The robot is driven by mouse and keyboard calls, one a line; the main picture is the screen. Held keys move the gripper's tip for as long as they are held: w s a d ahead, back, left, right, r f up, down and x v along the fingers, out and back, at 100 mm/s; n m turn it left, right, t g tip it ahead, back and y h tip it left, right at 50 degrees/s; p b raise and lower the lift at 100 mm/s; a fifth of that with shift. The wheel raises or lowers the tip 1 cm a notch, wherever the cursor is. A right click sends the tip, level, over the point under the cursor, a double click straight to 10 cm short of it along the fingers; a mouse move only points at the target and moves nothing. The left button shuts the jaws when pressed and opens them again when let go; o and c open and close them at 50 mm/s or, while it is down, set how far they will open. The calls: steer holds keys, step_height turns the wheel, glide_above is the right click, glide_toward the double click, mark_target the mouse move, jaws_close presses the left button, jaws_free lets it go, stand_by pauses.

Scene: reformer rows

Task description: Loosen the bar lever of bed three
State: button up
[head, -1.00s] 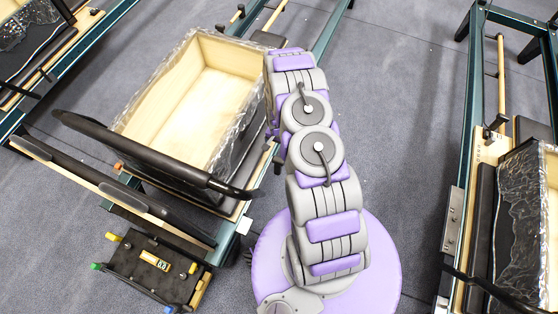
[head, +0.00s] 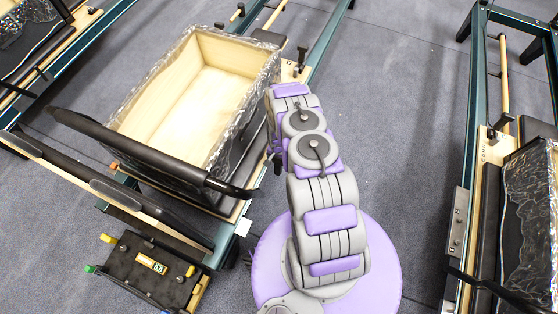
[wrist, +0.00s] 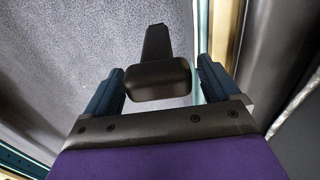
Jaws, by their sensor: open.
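The near bed is a reformer with a green frame and a black bar (head: 150,155) across it. In the wrist view, a black lever (wrist: 157,78) with a blocky end and a tapering stem stands between the two blue fingers of my gripper (wrist: 160,88). My gripper is open around the lever's end, with a narrow gap at the right finger; contact at the left is unclear. In the head view, my gripper (head: 276,162) is small and partly hidden by my arm, beside the bed's right side. The lever cannot be picked out there.
A wooden box (head: 195,90) wrapped in clear film sits on the near bed. A black plate (head: 150,270) with coloured pegs and a small yellow label is at its foot end. Another reformer (head: 468,170) stands at right, with open grey floor (head: 400,110) between.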

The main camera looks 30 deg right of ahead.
steer(key=shift+f, duration=0.1)
steer(key=c, duration=1.4)
steer(key=shift+c, duration=0.2)
